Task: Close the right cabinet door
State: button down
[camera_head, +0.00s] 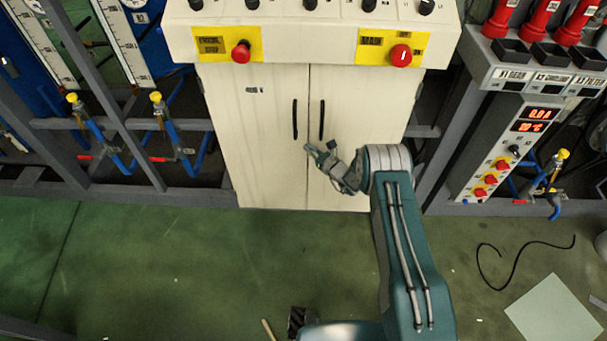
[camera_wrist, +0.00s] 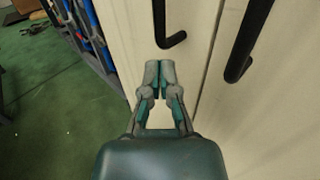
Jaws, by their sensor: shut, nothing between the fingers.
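The cream cabinet's right door (camera_head: 365,105) carries a black vertical handle (camera_head: 322,119). The left door (camera_head: 245,130) has a matching handle (camera_head: 295,119). Both doors look flush or nearly so, with a thin dark seam between them. My gripper (camera_head: 309,148) is shut and empty, in front of the doors near the seam, below the handles. In the wrist view my gripper (camera_wrist: 160,66) is just below the left handle (camera_wrist: 167,25), and the right handle (camera_wrist: 247,40) is to its right. I cannot tell whether the fingertips touch a door. My forearm hides the right door's lower part.
Red knobs (camera_head: 241,52) on yellow plates sit above the doors. A control box (camera_head: 515,135) stands to the right, and blue pipes (camera_head: 110,150) with grey frames to the left. The green floor (camera_head: 170,260) before the cabinet is mostly clear. A black cable (camera_head: 515,265) lies at right.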

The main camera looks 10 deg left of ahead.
jog(key=shift+s+d, duration=0.6)
jog(key=shift+s, duration=4.4)
jog(key=s+a+r+n+g+y, duration=0.1)
jog(key=s+a+r+n+g, duration=0.2)
jog(key=r, duration=0.5)
jog(key=s+a+r+n+g+y, duration=0.1)
jog(key=r+n+g+y, duration=0.15)
jog(key=r+n, duration=0.45)
jog(key=s+d+r+n+g+h, duration=0.3)
jog(key=s+r+n+g, duration=0.45)
jog(key=r, duration=0.65)
jog(key=s+d+r+n+t+h, duration=0.3)
jog(key=s+d+h, duration=0.4)
jog(key=s+d, duration=0.3)
jog(key=s+d+r+n+t+h, duration=0.3)
jog(key=s+d+r+n+h, duration=0.2)
jog(key=s+d, duration=0.6)
notch_tip(320, 180, up, 2)
jog(key=shift+s+r+n+t+h, duration=0.15)
jog(key=shift+s+n+t+h, duration=0.25)
jog(key=shift+s+h, duration=0.65)
